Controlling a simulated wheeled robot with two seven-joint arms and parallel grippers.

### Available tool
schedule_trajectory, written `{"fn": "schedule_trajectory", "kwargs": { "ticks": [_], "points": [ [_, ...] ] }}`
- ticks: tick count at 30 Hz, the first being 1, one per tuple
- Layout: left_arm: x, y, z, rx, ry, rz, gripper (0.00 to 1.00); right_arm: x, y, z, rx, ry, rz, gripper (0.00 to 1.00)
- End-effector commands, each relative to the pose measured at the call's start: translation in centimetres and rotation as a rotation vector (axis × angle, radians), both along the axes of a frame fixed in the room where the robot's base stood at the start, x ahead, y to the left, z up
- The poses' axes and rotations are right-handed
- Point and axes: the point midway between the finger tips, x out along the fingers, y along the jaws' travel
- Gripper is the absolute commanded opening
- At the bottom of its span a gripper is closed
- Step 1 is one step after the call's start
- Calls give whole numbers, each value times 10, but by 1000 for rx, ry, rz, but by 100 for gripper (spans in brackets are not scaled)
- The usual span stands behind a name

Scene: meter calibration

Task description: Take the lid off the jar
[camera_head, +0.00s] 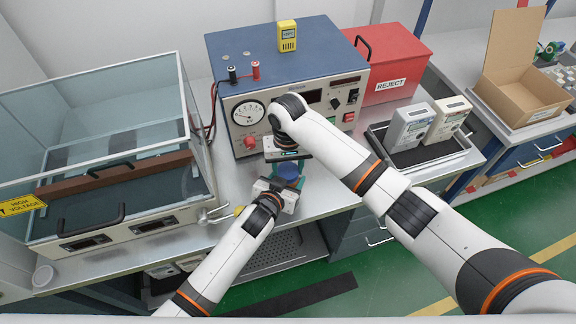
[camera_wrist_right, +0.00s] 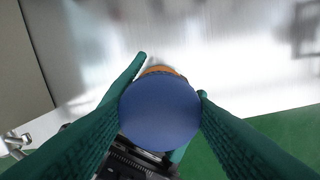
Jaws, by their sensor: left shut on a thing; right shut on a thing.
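The jar's round blue lid (camera_wrist_right: 160,112) fills the middle of the right wrist view, with a sliver of the orange jar (camera_wrist_right: 160,70) behind it. My right gripper (camera_wrist_right: 171,78) has its green fingers on both sides of the lid and is shut on it. In the head view the blue lid (camera_head: 289,171) shows between my two grippers. My left gripper (camera_head: 284,187) is low at the bench's front edge, shut on the jar, whose body is mostly hidden. My right gripper (camera_head: 287,166) comes down from above. I cannot tell whether lid and jar are apart.
A blue meter box (camera_head: 290,75) stands behind, with a yellow handheld meter (camera_head: 287,36) on top. A glass high-voltage enclosure (camera_head: 115,150) stands left. A red reject box (camera_head: 395,65) and a tray (camera_head: 455,153) with two meters stand right.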

Motion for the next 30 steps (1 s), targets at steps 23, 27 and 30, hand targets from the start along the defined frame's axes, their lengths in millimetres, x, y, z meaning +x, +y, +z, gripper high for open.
{"fn": "schedule_trajectory", "kwargs": {
  "ticks": [23, 27, 30],
  "points": [
    [-1, 0, -1, 1, 3, 0, 0, 0, 0, 0, 0, 0, 169, 72],
    [-1, 0, -1, 1, 3, 0, 0, 0, 0, 3, 1, -1, 169, 72],
    [-1, 0, -1, 1, 3, 0, 0, 1, 1, 14, 3, -4, 170, 72]
  ]
}}
